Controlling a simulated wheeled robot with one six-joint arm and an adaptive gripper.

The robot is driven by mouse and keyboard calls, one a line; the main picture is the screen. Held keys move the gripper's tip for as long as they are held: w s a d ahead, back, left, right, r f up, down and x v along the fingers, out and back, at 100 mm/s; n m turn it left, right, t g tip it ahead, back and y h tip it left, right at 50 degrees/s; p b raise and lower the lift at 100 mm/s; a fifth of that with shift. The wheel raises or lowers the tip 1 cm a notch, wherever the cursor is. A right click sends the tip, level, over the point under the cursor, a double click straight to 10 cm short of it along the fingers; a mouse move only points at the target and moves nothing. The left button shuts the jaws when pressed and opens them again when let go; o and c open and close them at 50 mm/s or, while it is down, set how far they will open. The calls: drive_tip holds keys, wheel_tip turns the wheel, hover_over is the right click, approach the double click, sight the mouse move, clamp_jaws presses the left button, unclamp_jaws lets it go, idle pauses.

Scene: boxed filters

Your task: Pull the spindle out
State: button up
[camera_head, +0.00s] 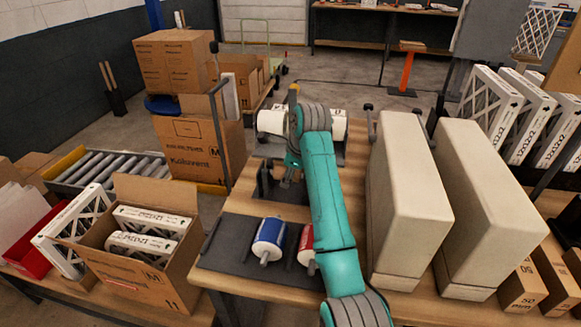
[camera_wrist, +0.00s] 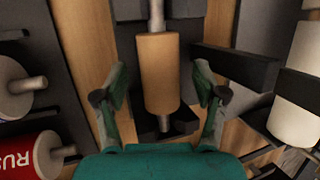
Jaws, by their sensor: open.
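In the wrist view a tan roll (camera_wrist: 160,75) lies between my fingers. A grey metal spindle (camera_wrist: 157,14) sticks out of its far end, and a darker stub (camera_wrist: 165,124) shows at its near end above a black holder (camera_wrist: 160,136). My gripper (camera_wrist: 160,82) is open, with one finger on each side of the roll and a visible gap to both sides. In the head view my arm hides the tan roll and most of my gripper.
A blue roll (camera_head: 268,240) and a red roll (camera_head: 306,247) with spindle stubs lie on a dark mat (camera_head: 228,240). White rolls (camera_head: 271,122) sit farther back. Tall beige blocks (camera_head: 405,200) stand close on the right. An open filter carton (camera_head: 140,265) is at the left.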

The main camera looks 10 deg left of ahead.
clamp_jaws()
idle(0.3)
drive_tip(key=shift+r, duration=3.2)
wheel_tip(320, 180, up, 9)
idle(0.8)
